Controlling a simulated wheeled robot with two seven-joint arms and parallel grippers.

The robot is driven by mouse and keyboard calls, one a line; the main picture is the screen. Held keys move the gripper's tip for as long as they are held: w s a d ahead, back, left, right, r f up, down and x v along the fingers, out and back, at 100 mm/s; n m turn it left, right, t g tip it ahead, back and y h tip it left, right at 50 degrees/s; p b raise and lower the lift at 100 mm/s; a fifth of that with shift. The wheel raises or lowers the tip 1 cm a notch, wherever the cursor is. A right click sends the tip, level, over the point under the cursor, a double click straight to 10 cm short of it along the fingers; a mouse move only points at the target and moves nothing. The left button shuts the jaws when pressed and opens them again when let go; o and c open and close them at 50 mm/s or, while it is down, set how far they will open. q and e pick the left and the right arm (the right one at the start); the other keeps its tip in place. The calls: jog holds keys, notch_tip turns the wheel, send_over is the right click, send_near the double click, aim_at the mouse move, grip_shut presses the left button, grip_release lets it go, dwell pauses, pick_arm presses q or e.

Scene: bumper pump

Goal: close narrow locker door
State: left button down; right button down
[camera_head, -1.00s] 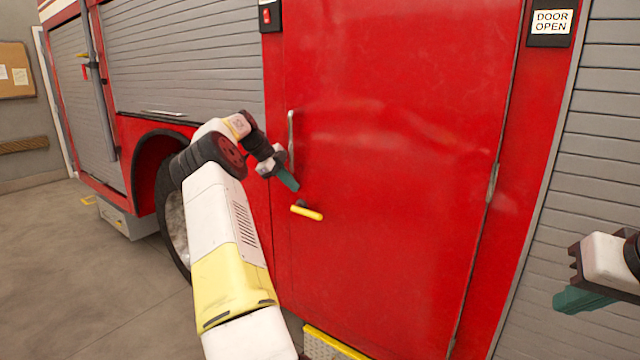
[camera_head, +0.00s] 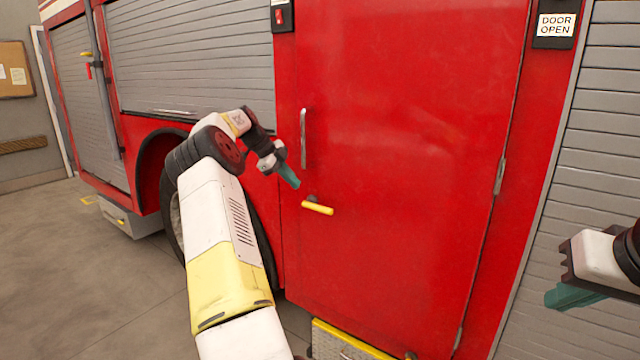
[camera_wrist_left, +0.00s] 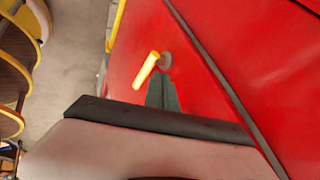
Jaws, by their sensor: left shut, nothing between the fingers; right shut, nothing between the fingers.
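The tall red door (camera_head: 400,130) on the side of the red truck has a silver vertical bar (camera_head: 303,138) and a yellow lever handle (camera_head: 318,208) near its left edge. It looks flush or nearly flush with the red body; I cannot tell whether it is latched. My left gripper (camera_head: 292,180) is shut and empty, just above and left of the yellow handle. In the left wrist view its teal fingers (camera_wrist_left: 163,93) point toward the yellow handle (camera_wrist_left: 146,70), and a dark seam runs beside the handle. My right gripper (camera_head: 565,296) is shut and empty at the right.
A yellow-edged step (camera_head: 345,342) sits below the door. A wheel (camera_head: 172,205) is behind my left arm. Grey floor (camera_head: 70,270) is open at left.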

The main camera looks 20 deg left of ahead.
pick_arm(q)
jog(key=v, duration=0.8)
jog(key=shift+a+r, duration=0.2)
jog(key=shift+a, duration=0.15)
